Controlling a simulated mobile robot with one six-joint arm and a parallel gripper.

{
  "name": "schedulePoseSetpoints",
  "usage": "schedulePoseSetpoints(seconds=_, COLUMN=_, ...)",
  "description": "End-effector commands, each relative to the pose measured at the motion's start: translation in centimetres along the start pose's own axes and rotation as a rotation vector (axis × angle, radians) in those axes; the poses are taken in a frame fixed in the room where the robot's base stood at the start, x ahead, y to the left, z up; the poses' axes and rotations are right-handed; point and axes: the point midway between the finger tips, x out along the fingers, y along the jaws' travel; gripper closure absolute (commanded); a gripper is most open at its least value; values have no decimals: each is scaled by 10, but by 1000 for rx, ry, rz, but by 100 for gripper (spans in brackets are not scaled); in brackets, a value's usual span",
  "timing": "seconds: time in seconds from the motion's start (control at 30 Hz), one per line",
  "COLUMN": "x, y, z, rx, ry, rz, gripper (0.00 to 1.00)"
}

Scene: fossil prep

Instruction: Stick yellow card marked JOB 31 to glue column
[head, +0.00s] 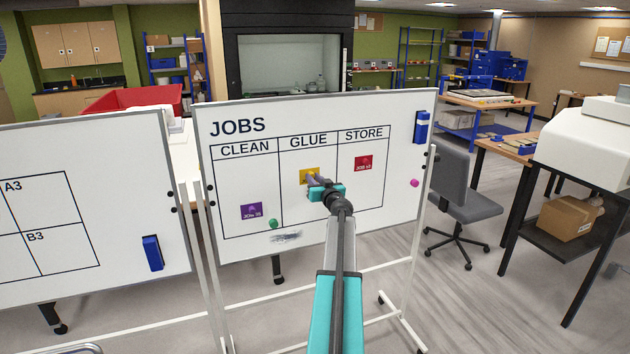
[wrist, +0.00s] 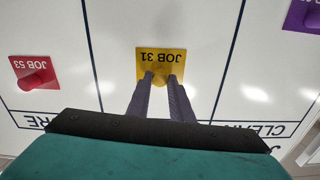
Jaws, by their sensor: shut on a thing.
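The yellow card (head: 306,177) is at the whiteboard (head: 290,98), within the GLUE column between its two vertical lines. In the wrist view the yellow card (wrist: 174,58) shows JOB 31 upside down and lies between the two column lines. My gripper (head: 313,181) is shut on the card's yellow knob, with its fingers (wrist: 161,82) on either side of it. The card looks flat against the board; whether it touches cannot be told for sure.
A purple card (head: 251,211) is in the CLEAN column and a red card (head: 363,162) in STORE. A green magnet (head: 273,224), a pink magnet (head: 414,183) and a blue eraser (head: 422,127) are on the board. A second whiteboard (head: 100,150) stands left, an office chair (head: 465,195) right.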

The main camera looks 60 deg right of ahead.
Motion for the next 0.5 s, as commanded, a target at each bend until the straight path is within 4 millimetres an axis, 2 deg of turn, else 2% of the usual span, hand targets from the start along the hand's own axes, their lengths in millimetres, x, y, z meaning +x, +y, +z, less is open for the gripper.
schedulePoseSetpoints(seconds=0.3, x=0, y=0, z=0, rx=0, ry=0, rz=0, gripper=91)
schedulePoseSetpoints(seconds=0.33, x=0, y=0, z=0, rx=0, ry=0, rz=0, gripper=77)
schedulePoseSetpoints(seconds=0.4, x=0, y=0, z=0, rx=0, ry=0, rz=0, gripper=65)
schedulePoseSetpoints(seconds=0.43, x=0, y=0, z=0, rx=0, ry=0, rz=0, gripper=60)
schedulePoseSetpoints(seconds=0.5, x=0, y=0, z=0, rx=0, ry=0, rz=0, gripper=59)
